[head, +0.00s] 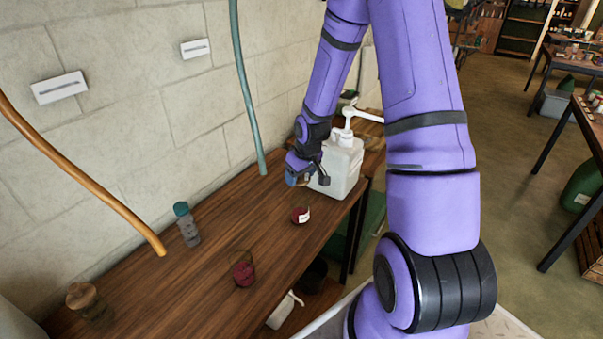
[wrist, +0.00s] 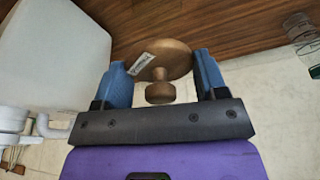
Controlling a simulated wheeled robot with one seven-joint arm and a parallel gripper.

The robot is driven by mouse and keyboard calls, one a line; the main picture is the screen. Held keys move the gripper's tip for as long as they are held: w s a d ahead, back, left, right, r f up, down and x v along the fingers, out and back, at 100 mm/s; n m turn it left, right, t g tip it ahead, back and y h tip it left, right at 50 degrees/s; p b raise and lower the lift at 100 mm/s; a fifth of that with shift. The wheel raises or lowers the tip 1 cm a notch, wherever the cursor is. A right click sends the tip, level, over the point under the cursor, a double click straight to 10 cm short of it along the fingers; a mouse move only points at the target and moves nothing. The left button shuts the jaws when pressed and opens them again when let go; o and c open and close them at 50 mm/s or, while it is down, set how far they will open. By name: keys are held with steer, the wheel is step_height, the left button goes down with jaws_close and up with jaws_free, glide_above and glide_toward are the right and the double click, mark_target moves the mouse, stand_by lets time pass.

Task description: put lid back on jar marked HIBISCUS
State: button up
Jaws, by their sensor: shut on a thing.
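My gripper (head: 302,177) is shut on a round wooden lid (wrist: 170,62) with a knob, seen between the two blue fingers in the wrist view. A small pale label with unreadable writing is on the lid. In the head view the gripper is beside the white pump jug, and the lid is mostly hidden. A small dark red jar (head: 301,215) with a white label stands on the wooden table in front of the gripper. Another dark red jar (head: 244,273) stands nearer. A jar with a brown top (head: 82,297) stands at the lower left. I cannot read HIBISCUS on any of them.
The white pump jug (head: 341,165) stands right of the gripper; it also fills the left of the wrist view (wrist: 55,55). A teal-capped bottle (head: 187,224) stands by the wall. Orange (head: 90,185) and teal (head: 246,90) hoses hang over the table. The table (head: 215,265) is clear between jars.

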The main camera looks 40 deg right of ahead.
steer(key=shift+f, duration=2.7)
steer(key=shift+f, duration=0.15)
steer(key=o, duration=1)
steer(key=shift+o, duration=0.4)
steer(key=shift+a+r, duration=0.1)
steer(key=shift+r, duration=3.4)
jaws_close()
